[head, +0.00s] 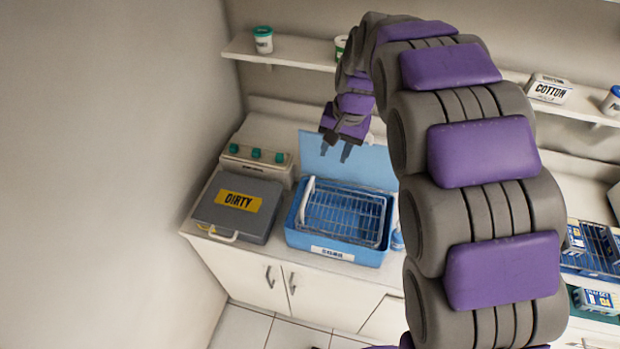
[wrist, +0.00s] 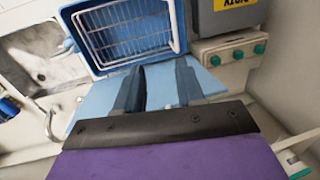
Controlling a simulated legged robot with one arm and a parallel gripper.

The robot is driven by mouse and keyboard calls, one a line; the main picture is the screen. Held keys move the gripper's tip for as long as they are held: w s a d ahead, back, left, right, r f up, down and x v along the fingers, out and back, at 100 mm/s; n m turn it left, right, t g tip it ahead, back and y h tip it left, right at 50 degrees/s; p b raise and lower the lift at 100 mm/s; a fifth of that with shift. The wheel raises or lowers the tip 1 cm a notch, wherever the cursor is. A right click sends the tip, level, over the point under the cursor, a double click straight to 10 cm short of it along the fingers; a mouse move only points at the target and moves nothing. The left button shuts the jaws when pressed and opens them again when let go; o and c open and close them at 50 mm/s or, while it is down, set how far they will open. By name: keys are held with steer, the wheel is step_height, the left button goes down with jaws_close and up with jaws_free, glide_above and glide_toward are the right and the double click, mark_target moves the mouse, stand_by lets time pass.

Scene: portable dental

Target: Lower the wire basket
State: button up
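The wire basket (head: 345,213) is a silver mesh basket inside a blue tub (head: 300,238) on the counter. Its upper rim shows near the tub's top edge, and I cannot tell how deep it sits. A white handle (head: 306,200) stands up at its left side. In the wrist view the basket (wrist: 128,38) and the blue tub (wrist: 88,56) are at the top, past my fingertips. My gripper (head: 335,152) hangs above and behind the tub, in front of its raised light-blue lid (head: 372,170). In the wrist view my gripper (wrist: 159,68) has its fingers apart, empty, and clear of the basket.
A grey box labelled DIRTY (head: 235,210) is left of the tub, with a control panel with green knobs (head: 256,156) behind it. A shelf (head: 300,56) runs along the back wall. A sink (wrist: 45,75) shows in the wrist view. My arm hides part of the counter.

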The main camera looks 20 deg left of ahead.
steer(key=w+a, duration=0.1)
steer(key=a, duration=0.2)
glide_toward(309, 188)
steer(key=f, duration=0.2)
steer(key=a+f, duration=0.1)
steer(key=f, duration=0.5)
steer(key=shift+a, duration=0.2)
steer(key=shift+r, duration=0.1)
jaws_close()
stand_by(0.3)
